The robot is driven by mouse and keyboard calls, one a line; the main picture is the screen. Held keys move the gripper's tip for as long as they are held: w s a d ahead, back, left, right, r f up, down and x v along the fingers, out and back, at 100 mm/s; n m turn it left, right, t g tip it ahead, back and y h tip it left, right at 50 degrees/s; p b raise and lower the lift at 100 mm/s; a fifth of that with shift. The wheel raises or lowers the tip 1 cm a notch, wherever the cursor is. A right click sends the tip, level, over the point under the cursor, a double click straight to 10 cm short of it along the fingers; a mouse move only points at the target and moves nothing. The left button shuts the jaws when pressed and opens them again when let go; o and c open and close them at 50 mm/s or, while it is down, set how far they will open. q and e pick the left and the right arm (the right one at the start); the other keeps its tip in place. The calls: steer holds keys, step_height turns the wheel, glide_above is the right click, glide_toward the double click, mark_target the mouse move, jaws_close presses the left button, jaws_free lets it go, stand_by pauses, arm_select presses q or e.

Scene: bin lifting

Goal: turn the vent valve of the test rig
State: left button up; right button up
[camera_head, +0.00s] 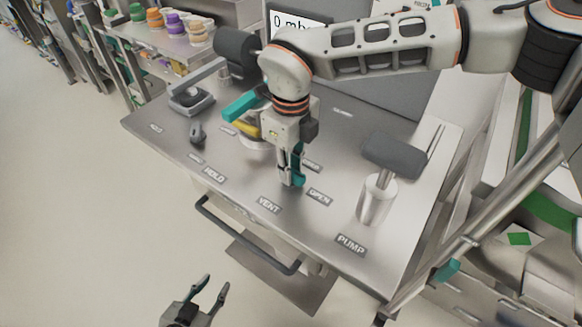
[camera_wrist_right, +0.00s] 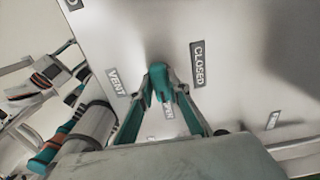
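The vent valve (camera_wrist_right: 158,75) shows in the right wrist view as a small teal handle with a rounded end, standing on the steel bench top near the VENT label (camera_wrist_right: 117,82). My right gripper (camera_wrist_right: 164,88) points down at it, its fingers drawn in on either side and apparently touching it. In the head view my right gripper (camera_head: 291,182) is low over the bench, between the VENT label (camera_head: 269,205) and the OPEN label (camera_head: 319,197); it hides most of the valve. The handle's exact angle is hard to tell. My left gripper (camera_head: 213,286) is open and empty, in front of the bench.
The pump (camera_head: 374,202), a steel cylinder with a dark grip, stands right of the valve. A teal bar (camera_head: 243,106) over a yellow part sits behind my right gripper. A black handrail (camera_head: 245,240) runs along the bench front. A pressure display (camera_head: 291,22) is at the back.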

steer(key=o, duration=0.4)
step_height(320, 180, up, 12)
steer(key=shift+r, duration=0.1)
stand_by(0.4)
stand_by(0.4)
